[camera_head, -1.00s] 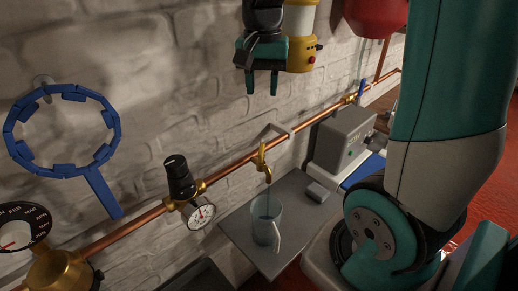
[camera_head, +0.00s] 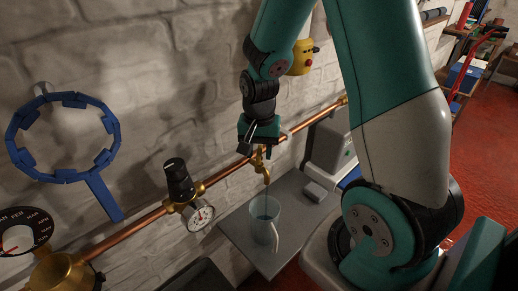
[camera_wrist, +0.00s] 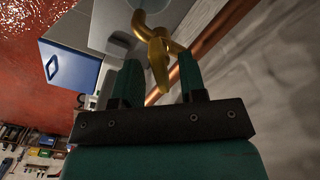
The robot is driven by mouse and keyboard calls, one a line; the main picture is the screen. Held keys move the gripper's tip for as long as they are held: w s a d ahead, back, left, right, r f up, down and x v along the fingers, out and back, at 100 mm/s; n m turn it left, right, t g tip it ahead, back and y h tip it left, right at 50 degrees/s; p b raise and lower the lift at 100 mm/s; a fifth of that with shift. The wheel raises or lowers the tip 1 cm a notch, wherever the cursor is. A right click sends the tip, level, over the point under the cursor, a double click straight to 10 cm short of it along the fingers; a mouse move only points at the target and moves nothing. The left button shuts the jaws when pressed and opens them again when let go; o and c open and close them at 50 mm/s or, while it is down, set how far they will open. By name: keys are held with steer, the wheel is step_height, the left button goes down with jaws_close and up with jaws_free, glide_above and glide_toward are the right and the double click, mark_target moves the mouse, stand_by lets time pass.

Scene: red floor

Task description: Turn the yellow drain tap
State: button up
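The yellow drain tap (camera_head: 261,167) hangs from the copper pipe on the wall, above a glass mug (camera_head: 265,217). A thin stream shows between its spout and the mug. My gripper (camera_head: 257,146) is just above the tap and partly hides its top. In the wrist view, the tap's yellow handle (camera_wrist: 159,68) lies between the two green fingers of my gripper (camera_wrist: 158,68). The fingers are apart, with a gap on each side of the handle. I cannot tell exactly how deep the handle sits between them.
The copper pipe (camera_head: 228,170) runs along the brick wall. A black-topped valve (camera_head: 178,180) and a gauge (camera_head: 201,217) sit left of the tap. The mug stands on a grey shelf (camera_head: 243,245). A grey box (camera_head: 325,148) is to the right.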

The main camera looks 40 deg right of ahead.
jaws_close()
steer(key=shift+m, duration=0.3)
steer(key=m, duration=0.3)
steer(key=shift+w+m+p, duration=0.1)
steer(key=shift+m+p, duration=0.25)
steer(key=shift+m, duration=1.85)
jaws_free()
